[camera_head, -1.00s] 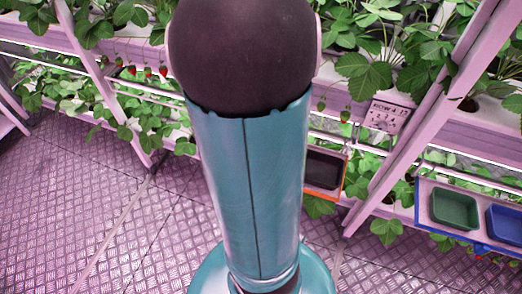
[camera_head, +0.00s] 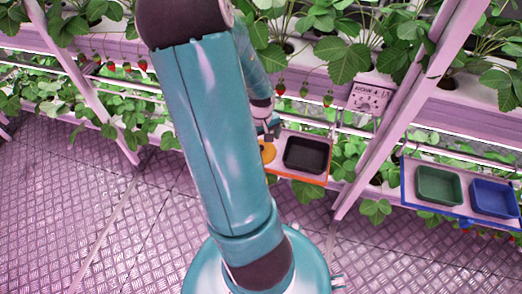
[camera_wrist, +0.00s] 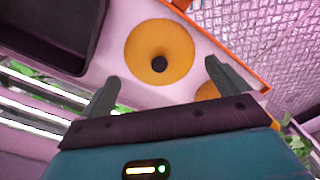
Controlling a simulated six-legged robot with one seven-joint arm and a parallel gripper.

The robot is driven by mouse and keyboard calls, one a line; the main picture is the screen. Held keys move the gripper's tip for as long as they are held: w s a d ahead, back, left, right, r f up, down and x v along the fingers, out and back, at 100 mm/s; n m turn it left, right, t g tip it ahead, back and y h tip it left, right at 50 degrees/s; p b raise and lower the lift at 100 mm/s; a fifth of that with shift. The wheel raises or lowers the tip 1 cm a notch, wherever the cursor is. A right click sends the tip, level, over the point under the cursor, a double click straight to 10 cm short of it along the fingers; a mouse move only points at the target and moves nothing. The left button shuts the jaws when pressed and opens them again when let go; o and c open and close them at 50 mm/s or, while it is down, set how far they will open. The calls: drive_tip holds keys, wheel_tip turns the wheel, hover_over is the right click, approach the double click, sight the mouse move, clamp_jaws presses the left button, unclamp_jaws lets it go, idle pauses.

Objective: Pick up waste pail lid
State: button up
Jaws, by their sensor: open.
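The waste pail lid (camera_wrist: 178,36) appears to be the yellow-orange disc with a dark round knob (camera_wrist: 160,64) in the wrist view. It lies on a pale tray with an orange edge (camera_wrist: 230,62). A yellow patch (camera_head: 267,152) shows on this tray in the head view, beside my gripper (camera_head: 270,130). In the wrist view my gripper (camera_wrist: 162,72) is open and empty, its fingers spread with the knob between them in the picture. I cannot tell the height gap. A second yellow piece (camera_wrist: 207,91) is partly hidden behind the right finger.
A black bin (camera_head: 305,155) stands on the orange-edged tray, right of the lid. Further right, a blue-edged tray (camera_head: 411,207) holds a green bin (camera_head: 438,186) and a blue bin (camera_head: 494,199). Pink posts (camera_head: 400,110), leaves and strawberries surround the trays. The left floor is clear.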

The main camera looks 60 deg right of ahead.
sight(261, 147)
wheel_tip(261, 147, down, 4)
drive_tip(key=shift+r, duration=0.15)
drive_tip(key=c, duration=1.3)
drive_tip(key=shift+o, duration=0.2)
